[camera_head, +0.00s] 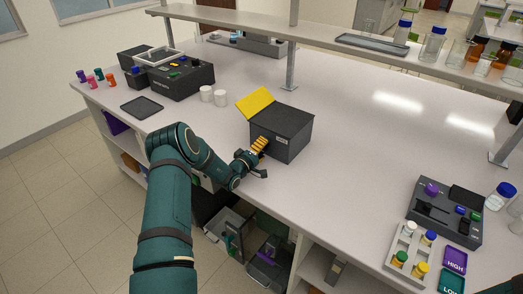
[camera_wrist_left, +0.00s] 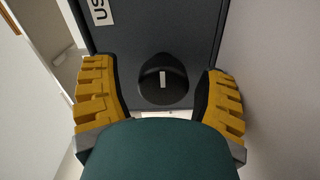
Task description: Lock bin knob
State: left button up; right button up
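The bin is a dark grey box (camera_head: 290,148) standing near the front edge of the bench, with a yellow flap (camera_head: 255,102) raised at its left. The knob (camera_wrist_left: 163,90) is round and black with a white mark, on the bin's face, and the mark points nearly upright in the left wrist view. My left gripper (camera_head: 259,147) is at the bin's near side. In the left wrist view its yellow ridged fingers (camera_wrist_left: 158,90) are apart, one on each side of the knob, with gaps between. In the head view the knob is hidden. My right gripper is out of view.
Two white cups (camera_head: 213,96) stand left of the bin, and a dark device (camera_head: 180,80) is farther left. A shelf post (camera_head: 292,65) rises behind the bin. A vial rack (camera_head: 408,250) and another device (camera_head: 445,212) are at the right. The middle right bench is clear.

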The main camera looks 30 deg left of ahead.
pick_arm(q)
jog(key=shift+s+f, duration=0.2)
jog(key=shift+f, duration=0.1)
jog(key=shift+s, duration=0.3)
jog(key=s, duration=0.7)
jog(key=shift+s+a+r, duration=0.1)
jog(key=shift+a, duration=0.2)
jog(key=shift+r, duration=0.1)
